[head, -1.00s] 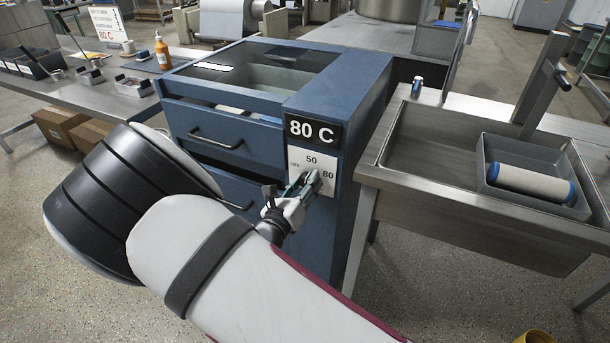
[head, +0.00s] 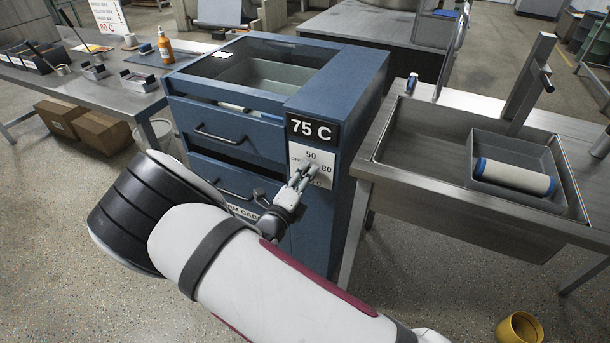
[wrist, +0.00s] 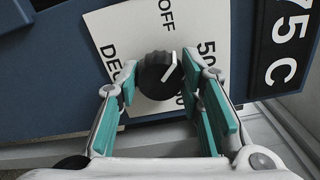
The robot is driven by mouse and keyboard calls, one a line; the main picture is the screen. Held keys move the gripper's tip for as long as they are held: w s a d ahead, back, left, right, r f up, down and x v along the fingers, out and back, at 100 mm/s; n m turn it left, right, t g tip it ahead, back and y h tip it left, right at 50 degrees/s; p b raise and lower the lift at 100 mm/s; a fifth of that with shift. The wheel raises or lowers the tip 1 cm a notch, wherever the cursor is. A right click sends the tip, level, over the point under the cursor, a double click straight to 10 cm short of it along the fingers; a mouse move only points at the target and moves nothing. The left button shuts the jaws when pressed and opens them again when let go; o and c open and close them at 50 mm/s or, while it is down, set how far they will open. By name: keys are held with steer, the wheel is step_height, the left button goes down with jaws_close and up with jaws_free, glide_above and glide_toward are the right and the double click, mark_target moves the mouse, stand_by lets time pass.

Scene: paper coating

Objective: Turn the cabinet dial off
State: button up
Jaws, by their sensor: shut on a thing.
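The blue cabinet (head: 255,120) stands in the middle of the head view, and its black display (head: 313,129) reads 75 C. The white dial plate (head: 327,158) below it has OFF, 50 and 80 marks. In the wrist view, the round black dial knob (wrist: 156,76) sits on this plate, its white pointer line directed between OFF and 50. My gripper (wrist: 160,85) has a teal-padded finger on each side of the knob and is shut on it. In the head view my gripper (head: 302,177) is at the plate and mostly hides the knob.
A steel sink (head: 420,170) with a grey tray (head: 556,175) and a white roller (head: 515,177) stands close on the right. A work table (head: 75,90) with small items is on the left. A yellow container (head: 521,329) is on the floor at bottom right.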

steer(key=n, duration=0.4)
steer(key=shift+n+p, duration=0.4)
steer(key=shift+f, duration=0.1)
steer(key=o, duration=1.2)
steer(key=shift+c, duration=0.2)
steer(key=v, duration=1.2)
